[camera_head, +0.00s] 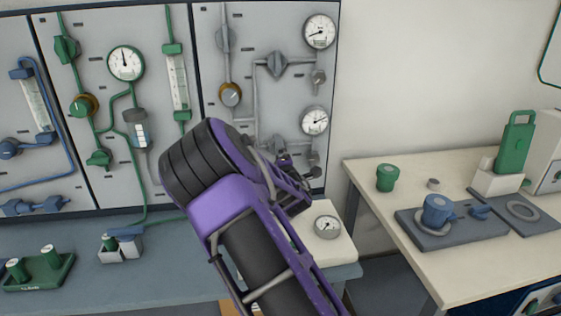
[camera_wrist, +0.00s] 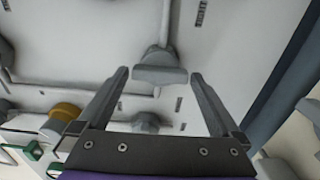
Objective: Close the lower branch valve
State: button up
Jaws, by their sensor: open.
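My gripper (camera_head: 298,168) is in front of the lower part of the grey-piped panel at the right, below the lower gauge (camera_head: 315,121). In the wrist view my gripper (camera_wrist: 163,78) is open, with its two fingers spread apart. A grey valve handle (camera_wrist: 160,74) on a grey pipe shows between the fingers and looks free of both. From its place it appears to be the lower branch valve; in the head view my arm mostly hides that spot. The upper grey valve (camera_head: 277,64) is in clear view. Whether the fingers reach the handle's depth is unclear.
Another grey knob (camera_wrist: 147,122) and a gold-ringed knob (camera_wrist: 65,114) show low in the wrist view. A loose round gauge (camera_head: 327,227) lies on a pale block under my arm. The side table (camera_head: 400,165) at the right holds green and blue items.

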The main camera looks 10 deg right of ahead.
jog(key=s, duration=1.7)
jog(key=shift+s+p, duration=0.15)
jog(key=shift+p, duration=0.3)
jog(key=shift+r, duration=0.1)
